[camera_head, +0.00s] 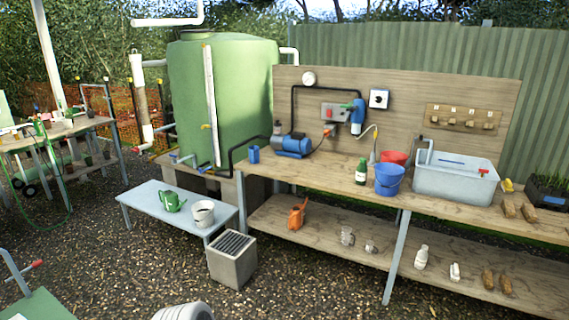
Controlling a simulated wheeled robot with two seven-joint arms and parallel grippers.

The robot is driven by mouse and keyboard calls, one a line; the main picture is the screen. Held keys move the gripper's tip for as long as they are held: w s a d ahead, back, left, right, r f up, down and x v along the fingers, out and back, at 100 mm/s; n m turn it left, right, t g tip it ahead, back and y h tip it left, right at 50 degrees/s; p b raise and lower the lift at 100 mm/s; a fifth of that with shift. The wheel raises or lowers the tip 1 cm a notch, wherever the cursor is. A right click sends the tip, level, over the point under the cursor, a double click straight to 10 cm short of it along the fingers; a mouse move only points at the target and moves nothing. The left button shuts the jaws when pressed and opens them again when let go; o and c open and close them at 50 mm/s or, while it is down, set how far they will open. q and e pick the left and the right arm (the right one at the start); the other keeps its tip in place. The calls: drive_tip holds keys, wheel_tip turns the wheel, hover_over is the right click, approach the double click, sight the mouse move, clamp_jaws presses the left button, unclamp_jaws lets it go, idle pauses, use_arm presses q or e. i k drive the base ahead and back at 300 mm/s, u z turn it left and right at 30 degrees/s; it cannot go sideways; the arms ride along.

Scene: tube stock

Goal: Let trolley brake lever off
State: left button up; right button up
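At the lower left corner, a trolley-like thing with a green deck (40,305) and a grey upright rail (14,272) is partly cut off by the picture edge. A short lever with a red grip (36,264) sticks out by the rail, tilted up to the right. It may be the brake lever; its brake position cannot be told. The wheels there are out of view.
Gravel ground (110,270) is open beside the trolley. A low grey-blue bench (150,205) holds a green watering can (171,199) and a white bucket (203,214). A drain box (232,262), a green tank (240,100) and a long wooden workbench (330,175) stand beyond.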

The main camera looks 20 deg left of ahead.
sight(39, 262)
drive_tip(key=i, duration=2.9)
drive_tip(key=u, duration=3.55)
drive_tip(key=i, duration=1)
drive_tip(key=u, duration=0.05)
